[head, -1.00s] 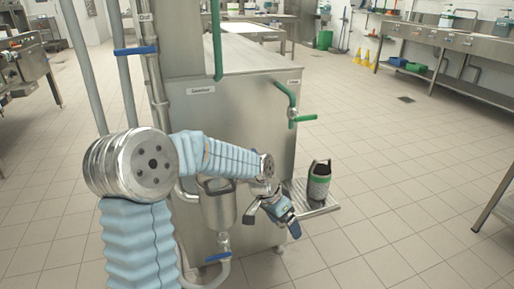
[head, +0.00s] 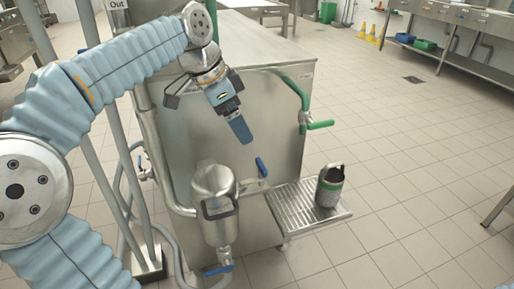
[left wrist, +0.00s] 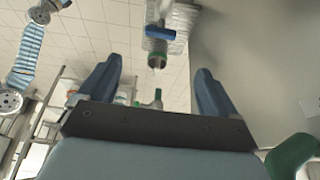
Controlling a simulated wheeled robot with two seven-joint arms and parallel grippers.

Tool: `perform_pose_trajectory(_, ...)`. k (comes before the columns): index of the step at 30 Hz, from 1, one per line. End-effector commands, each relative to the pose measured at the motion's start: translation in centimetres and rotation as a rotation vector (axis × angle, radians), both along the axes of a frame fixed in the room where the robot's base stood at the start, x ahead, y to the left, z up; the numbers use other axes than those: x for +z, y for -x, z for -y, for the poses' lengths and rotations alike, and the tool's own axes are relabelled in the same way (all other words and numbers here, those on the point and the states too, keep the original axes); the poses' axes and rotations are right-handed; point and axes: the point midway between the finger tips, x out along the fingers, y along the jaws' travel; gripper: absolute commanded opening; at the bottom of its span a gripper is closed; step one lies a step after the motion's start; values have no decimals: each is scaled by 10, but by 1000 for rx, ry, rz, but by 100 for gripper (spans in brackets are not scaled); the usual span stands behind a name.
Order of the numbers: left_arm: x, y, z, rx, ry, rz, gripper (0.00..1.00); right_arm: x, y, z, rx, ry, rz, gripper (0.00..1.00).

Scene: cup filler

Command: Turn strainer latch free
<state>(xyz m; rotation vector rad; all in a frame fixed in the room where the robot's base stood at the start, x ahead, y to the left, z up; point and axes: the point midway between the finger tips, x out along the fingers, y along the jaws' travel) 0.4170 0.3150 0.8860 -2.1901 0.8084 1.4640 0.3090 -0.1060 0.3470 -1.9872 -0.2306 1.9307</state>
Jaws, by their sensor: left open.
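The strainer (head: 213,215) is a steel canister low on the front left of the steel tank. A dark bracket-like loop (head: 221,209), possibly the latch, sits on its front. A blue lever (head: 262,167) stands on the fitting to its right, and another blue lever (head: 218,270) is below it. My left gripper (head: 240,130) is raised above the strainer, its blue fingers pointing down, apart from it. The left wrist view shows its two fingers (left wrist: 157,82) spread with nothing between them. I cannot make out the strainer there. My right gripper is out of sight.
A ribbed steel shelf (head: 280,212) holds a dark container with a green band (head: 329,187) right of the strainer. A green-handled tap (head: 320,125) sticks out above. Pipes (head: 100,180) run at the left.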

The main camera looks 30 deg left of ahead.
Motion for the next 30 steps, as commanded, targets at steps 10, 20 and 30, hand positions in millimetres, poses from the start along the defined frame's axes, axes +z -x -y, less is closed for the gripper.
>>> perform_pose_trajectory(10, -53, -15, 14, -3, 0, -7, 92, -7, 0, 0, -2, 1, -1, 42)
perform_pose_trajectory(20, -113, -35, 30, -1, 0, -4, 92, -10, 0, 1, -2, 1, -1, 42)
perform_pose_trajectory(30, -127, -40, 34, 1, 0, 0, 92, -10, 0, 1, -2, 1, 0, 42)
